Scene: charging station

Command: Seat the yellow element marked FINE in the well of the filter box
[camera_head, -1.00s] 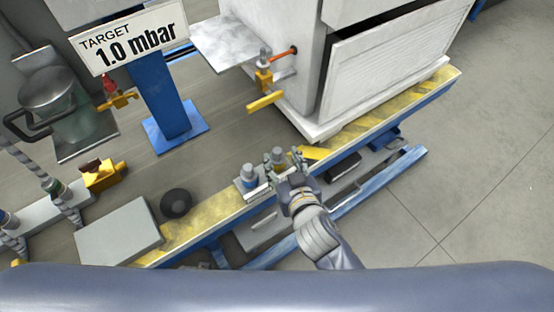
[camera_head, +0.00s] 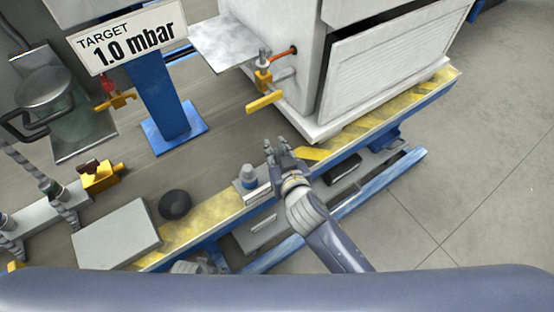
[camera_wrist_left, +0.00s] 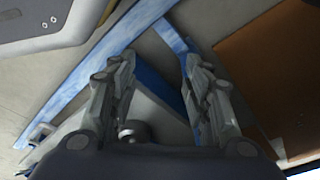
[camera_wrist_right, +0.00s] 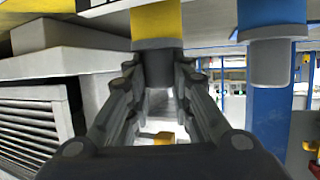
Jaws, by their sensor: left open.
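A yellow element (camera_wrist_right: 157,22) with a grey end shows between the fingertips of my right gripper (camera_wrist_right: 158,75) in the right wrist view. I cannot tell whether the fingers touch it, and no FINE mark is legible. In the head view my right gripper (camera_head: 284,152) is at the front edge of the bench and hides the element. A blue element with a grey top (camera_head: 248,176) stands just left of it. My left gripper (camera_wrist_left: 157,70) is open and empty; in the head view it is mostly hidden low. I cannot make out the well of the filter box.
A white louvered cabinet (camera_head: 395,65) stands behind, with a yellow-handled valve (camera_head: 264,85) at its left. A grey flat box (camera_head: 115,234) and a black knob (camera_head: 174,204) are to the left. The TARGET 1.0 mbar sign (camera_head: 128,38) stands on a blue post. Open floor lies right.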

